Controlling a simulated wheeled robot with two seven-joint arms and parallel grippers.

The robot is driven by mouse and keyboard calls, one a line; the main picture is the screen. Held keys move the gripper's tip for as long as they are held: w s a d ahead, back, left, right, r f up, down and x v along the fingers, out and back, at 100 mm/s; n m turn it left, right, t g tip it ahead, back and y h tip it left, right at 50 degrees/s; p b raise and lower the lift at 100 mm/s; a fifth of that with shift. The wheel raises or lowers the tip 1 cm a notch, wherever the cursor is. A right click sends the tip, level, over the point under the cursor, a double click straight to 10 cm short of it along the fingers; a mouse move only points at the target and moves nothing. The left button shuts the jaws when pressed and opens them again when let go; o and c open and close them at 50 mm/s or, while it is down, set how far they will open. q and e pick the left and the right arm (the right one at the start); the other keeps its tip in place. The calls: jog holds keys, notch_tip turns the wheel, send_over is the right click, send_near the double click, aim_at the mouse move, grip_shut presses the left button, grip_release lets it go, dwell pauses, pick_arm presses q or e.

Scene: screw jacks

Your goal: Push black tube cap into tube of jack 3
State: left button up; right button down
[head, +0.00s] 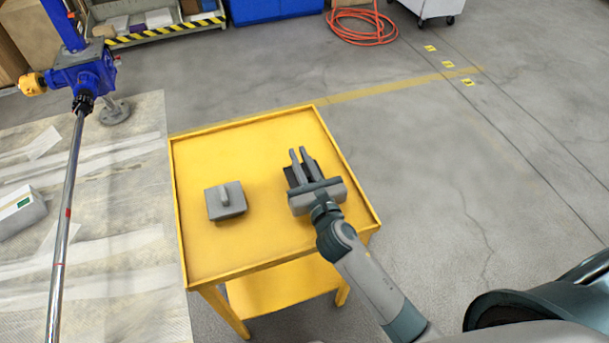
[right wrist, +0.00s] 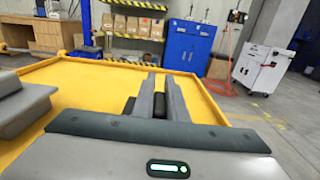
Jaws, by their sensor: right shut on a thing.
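The black tube cap (head: 291,178) is at the right half of the yellow cart's top, mostly hidden under my right gripper (head: 299,156). In the right wrist view my right gripper (right wrist: 161,82) is shut on a dark upright part of the cap (right wrist: 160,105), which sits between the two grey fingers. I cannot tell whether the cap touches the cart top. A blue screw jack (head: 82,72) with a yellow end piece (head: 32,84) stands at the upper left, far from the gripper; I see no number on it. My left gripper is not in view.
A grey block with a raised knob (head: 226,200) sits on the yellow cart (head: 252,263), left of my gripper. A long metal shaft (head: 68,215) runs below the jack. An orange hose (head: 362,30) lies on the floor behind. The floor right of the cart is clear.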

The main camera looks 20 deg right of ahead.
jog(key=shift+r, duration=0.1)
jog(key=shift+r, duration=0.5)
notch_tip(320, 180, up, 4)
jog(key=shift+d+f+p, duration=0.1)
jog(key=shift+f+p, duration=0.1)
jog(key=shift+p, duration=0.6)
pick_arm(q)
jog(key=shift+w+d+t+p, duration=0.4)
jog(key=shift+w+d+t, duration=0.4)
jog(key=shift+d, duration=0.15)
pick_arm(e)
jog(key=d+r, duration=0.6)
jog(key=d, duration=0.5)
jog(key=shift+s+d+r, duration=0.15)
jog(key=shift+s+d, duration=0.05)
jog(key=shift+d, duration=0.05)
jog(key=shift+s, duration=0.1)
jog(key=s+a, duration=0.4)
jog(key=s, duration=0.3)
jog(key=s+a+r, duration=0.1)
jog(key=s+a, duration=0.2)
jog(key=s, duration=0.4)
jog(key=shift+a+r+h, duration=0.2)
jog(key=shift+a+h, duration=0.1)
jog(key=shift+a, duration=0.05)
